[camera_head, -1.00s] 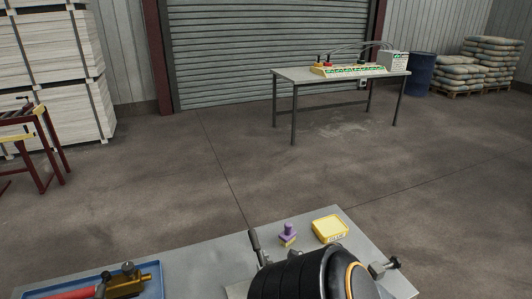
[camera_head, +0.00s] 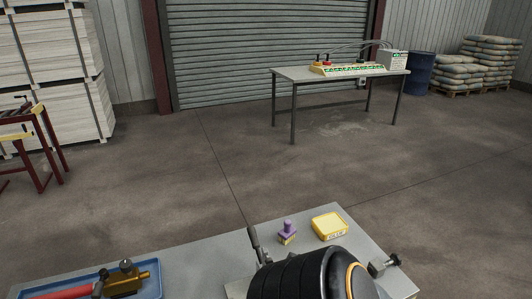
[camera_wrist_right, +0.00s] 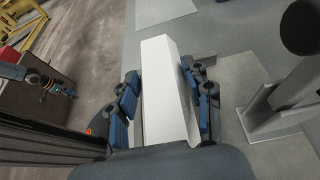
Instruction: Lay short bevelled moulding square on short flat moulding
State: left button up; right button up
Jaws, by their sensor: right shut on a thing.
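A white moulding (camera_wrist_right: 165,85), which I take for the short bevelled moulding, lies lengthwise between the blue finger pads of my right gripper (camera_wrist_right: 165,100) in the wrist view. The gripper is shut on it. Its far end points over the grey bench, but its height above it is unclear. In the head view a black arm part of mine covers the front of the bench and hides this gripper. A grey jointed part with blue tips, perhaps my left gripper (camera_wrist_right: 55,88), shows at the left of the wrist view; its opening is unclear. I cannot make out the short flat moulding.
The grey bench (camera_head: 205,262) carries a purple-handled stamp (camera_head: 287,232), a yellow box (camera_head: 330,226) and a blue tray (camera_head: 150,282) with tools. A clamp (camera_head: 383,266) sits at its right edge. A grey post on a plate (camera_wrist_right: 287,95) stands right of the moulding.

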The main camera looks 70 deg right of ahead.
jog(key=shift+f, duration=0.25)
jog(key=o, duration=1.4)
jog(key=o, duration=0.3)
jog(key=shift+s+d, duration=0.1)
jog(key=shift+s, duration=0.05)
jog(key=v, duration=1.1)
jog(key=shift+s+d+r, duration=0.15)
jog(key=shift+s+d, duration=0.1)
